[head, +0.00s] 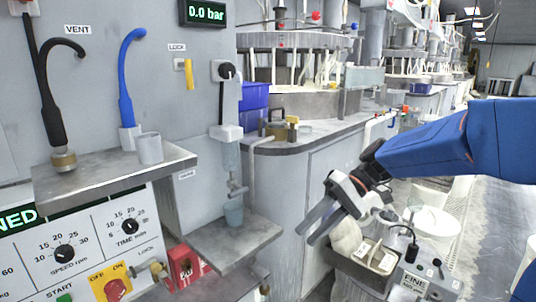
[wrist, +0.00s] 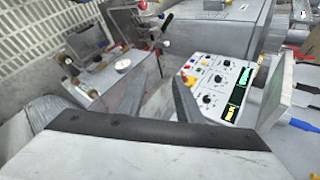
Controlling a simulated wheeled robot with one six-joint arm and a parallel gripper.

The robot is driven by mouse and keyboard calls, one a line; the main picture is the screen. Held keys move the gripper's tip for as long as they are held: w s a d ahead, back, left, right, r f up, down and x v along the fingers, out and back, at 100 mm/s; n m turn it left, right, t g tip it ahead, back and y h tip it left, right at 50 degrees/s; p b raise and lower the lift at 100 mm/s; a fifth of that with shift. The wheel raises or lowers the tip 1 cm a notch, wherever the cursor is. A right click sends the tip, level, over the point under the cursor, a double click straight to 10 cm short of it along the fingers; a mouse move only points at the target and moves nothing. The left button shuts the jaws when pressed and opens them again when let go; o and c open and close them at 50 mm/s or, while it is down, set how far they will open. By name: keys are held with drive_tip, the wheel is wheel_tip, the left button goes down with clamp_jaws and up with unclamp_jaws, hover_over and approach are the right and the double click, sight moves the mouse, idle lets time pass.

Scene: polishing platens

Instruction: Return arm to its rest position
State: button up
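My gripper (head: 307,236) hangs at the end of my blue arm, right of centre in the head view. Its grey fingers point down and to the left, in free air in front of the counter cabinet. In the wrist view the two fingers of my gripper (wrist: 122,98) stand apart at left and right, with nothing visible between them. The arm is bent and reaches in from the right edge.
A grey control box marked FINE (head: 422,280) and a tray (head: 365,258) lie below my gripper. A small shelf with a light blue cup (head: 233,213) is to the left. The control panel (head: 90,245) is at lower left. Aisle floor (head: 500,230) is open at right.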

drive_tip(key=s+d+f+m+t+h, duration=0.1)
drive_tip(key=s+d+f+t+h, duration=0.2)
drive_tip(key=s+d, duration=0.6)
drive_tip(key=s+d+f+m+t+h, duration=0.2)
drive_tip(key=s+d+f+t+h, duration=0.2)
drive_tip(key=s+d, duration=0.5)
drive_tip(key=t+h, duration=0.1)
drive_tip(key=h, duration=0.1)
drive_tip(key=shift+f+t+h, duration=0.15)
drive_tip(key=shift+t+h, duration=0.15)
drive_tip(key=shift+t, duration=0.1)
